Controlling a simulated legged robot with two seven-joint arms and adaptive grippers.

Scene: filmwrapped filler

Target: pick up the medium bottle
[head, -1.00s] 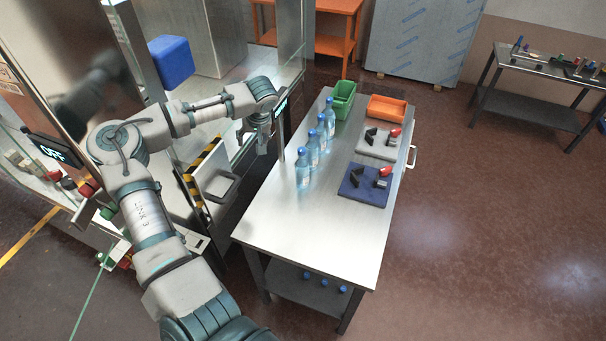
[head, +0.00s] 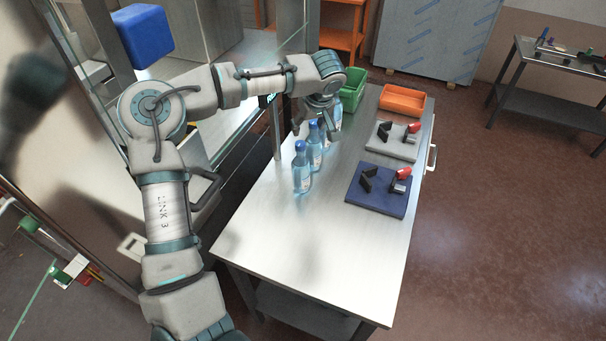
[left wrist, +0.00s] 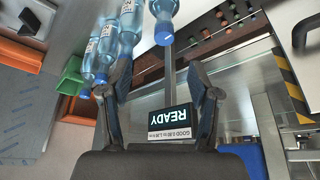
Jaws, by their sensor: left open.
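Several clear blue-capped bottles stand upright in a row on the steel table. The nearest bottle (head: 302,172) and the one behind it (head: 315,147) show well in the head view; those further back are partly hidden by my gripper. I cannot tell which is the medium bottle. My left gripper (head: 316,112) is open over the far part of the row. In the left wrist view its two fingers (left wrist: 157,80) are spread with nothing between them; one bottle (left wrist: 163,22) is ahead of the gap, and others (left wrist: 103,45) stand to the left. My right gripper is not in view.
On the table (head: 290,240) are a green bin (head: 352,88), an orange tray (head: 402,102), and grey (head: 385,148) and blue (head: 375,205) mats holding small parts. A glass-sided machine with a post borders the table's left. The table's near end is clear.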

